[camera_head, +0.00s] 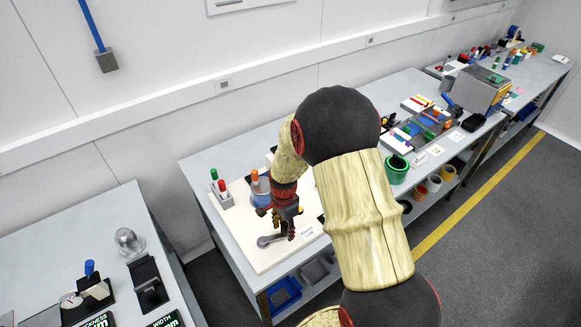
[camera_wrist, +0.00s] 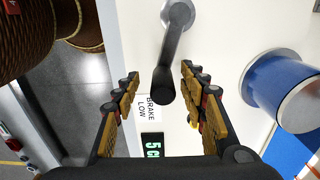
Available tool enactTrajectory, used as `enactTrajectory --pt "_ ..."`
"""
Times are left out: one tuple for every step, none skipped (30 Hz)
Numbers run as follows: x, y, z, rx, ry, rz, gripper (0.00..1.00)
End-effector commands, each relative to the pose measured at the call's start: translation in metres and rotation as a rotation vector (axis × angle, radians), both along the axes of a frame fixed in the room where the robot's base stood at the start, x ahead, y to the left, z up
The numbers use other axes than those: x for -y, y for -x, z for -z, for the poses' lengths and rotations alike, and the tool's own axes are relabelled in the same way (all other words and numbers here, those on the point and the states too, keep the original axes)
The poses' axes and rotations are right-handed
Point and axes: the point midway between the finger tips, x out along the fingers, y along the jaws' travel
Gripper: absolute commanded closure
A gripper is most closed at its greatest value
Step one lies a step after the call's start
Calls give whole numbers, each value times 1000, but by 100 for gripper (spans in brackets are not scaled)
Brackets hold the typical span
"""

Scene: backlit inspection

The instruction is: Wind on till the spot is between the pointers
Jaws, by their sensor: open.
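A crank with a grey hub (camera_wrist: 178,12) and a dark handle (camera_wrist: 166,78) is on a white board (camera_wrist: 228,30). In the head view the crank (camera_head: 267,240) is at the board's front. My gripper (camera_wrist: 159,76) is open, its fingers on either side of the dark handle, with gaps showing on both sides. In the head view my gripper (camera_head: 286,222) is over the crank. A blue cylinder with a pale end (camera_wrist: 285,95) is right of the crank in the wrist view. I cannot make out the spot or the pointers in either view.
A label reading "BRAKE LOW" (camera_wrist: 146,108) and a dark display (camera_wrist: 152,145) are beside the crank. A grey holder with red and green pieces (camera_head: 222,193) stands at the board's left. A green tub (camera_head: 397,169) is farther right. My arm hides part of the bench.

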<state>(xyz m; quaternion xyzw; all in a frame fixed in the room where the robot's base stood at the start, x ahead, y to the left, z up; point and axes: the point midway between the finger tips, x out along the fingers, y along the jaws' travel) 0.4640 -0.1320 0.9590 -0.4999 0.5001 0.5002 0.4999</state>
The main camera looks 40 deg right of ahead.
Motion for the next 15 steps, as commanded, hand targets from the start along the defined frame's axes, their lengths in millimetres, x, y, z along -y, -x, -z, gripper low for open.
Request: enactTrajectory --pt "0 0 0 0 0 0 58" --pt "0 0 0 0 0 0 58" --pt "0 0 0 0 0 0 58" --pt "0 0 0 0 0 0 58" --pt "0 0 0 0 0 0 58" --pt "0 0 0 0 0 0 58" --pt "0 0 0 0 0 0 58" --pt "0 0 0 0 0 0 58" --pt "0 0 0 0 0 0 58" --pt "0 0 0 0 0 0 58" --pt "0 0 -1 0 0 0 58" --pt "0 0 -2 0 0 0 58" --pt "0 0 -3 1 0 0 58" --pt "0 0 -5 1 0 0 58" --pt "0 0 -8 1 0 0 58"
